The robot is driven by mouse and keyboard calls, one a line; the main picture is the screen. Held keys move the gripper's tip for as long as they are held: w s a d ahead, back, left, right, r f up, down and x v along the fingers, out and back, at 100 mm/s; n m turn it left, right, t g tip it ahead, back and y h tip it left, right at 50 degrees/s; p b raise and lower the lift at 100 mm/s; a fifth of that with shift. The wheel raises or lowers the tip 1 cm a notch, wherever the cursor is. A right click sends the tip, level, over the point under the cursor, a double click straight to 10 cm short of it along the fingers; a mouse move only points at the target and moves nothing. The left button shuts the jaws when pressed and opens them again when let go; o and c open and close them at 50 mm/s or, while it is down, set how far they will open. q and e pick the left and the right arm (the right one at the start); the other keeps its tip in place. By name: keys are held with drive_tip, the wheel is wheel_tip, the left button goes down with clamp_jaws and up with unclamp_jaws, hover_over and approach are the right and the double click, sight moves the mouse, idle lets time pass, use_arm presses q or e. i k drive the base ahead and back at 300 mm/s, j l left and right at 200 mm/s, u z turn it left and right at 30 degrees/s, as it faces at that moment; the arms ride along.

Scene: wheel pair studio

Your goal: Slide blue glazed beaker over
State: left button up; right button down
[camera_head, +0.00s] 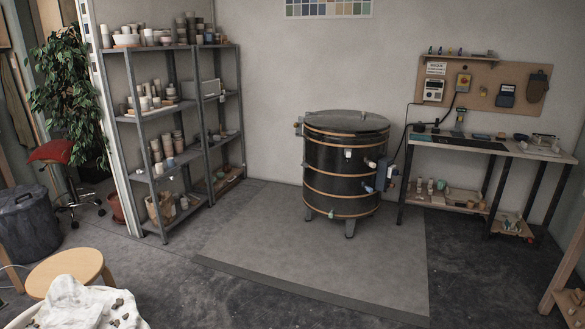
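I cannot pick out a blue glazed beaker with certainty from here. Small pots and cups crowd the grey metal shelf rack (158,181) on the left, and some look bluish, but they are too small to tell. Small objects also stand on the workbench (540,151) at the right, too small to name surely. Neither of my grippers is in view.
A dark round kiln (340,187) with copper-coloured bands stands on a grey floor mat (290,248) in the middle. A wooden stool (66,268), a dark lidded bin (29,217) and a red-seated chair (55,152) are at left. The floor before the kiln is clear.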

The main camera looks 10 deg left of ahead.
sight(171, 163)
drive_tip(key=i+u, duration=0.1)
drive_tip(key=i, duration=0.55)
drive_tip(key=i+l+u, duration=0.1)
drive_tip(key=i, duration=0.6)
drive_tip(key=i+l+u, duration=0.1)
drive_tip(key=i, duration=0.55)
drive_tip(key=i+j+u, duration=0.15)
drive_tip(key=i+u, duration=0.15)
drive_tip(key=i, duration=0.3)
drive_tip(key=i+u, duration=0.3)
drive_tip(key=i, duration=0.25)
drive_tip(key=i+l+u, duration=0.1)
drive_tip(key=i+u, duration=0.2)
drive_tip(key=i, duration=0.3)
drive_tip(key=i+l+u, duration=0.35)
drive_tip(key=i, duration=0.2)
drive_tip(key=i+j, duration=0.05)
drive_tip(key=j, duration=0.05)
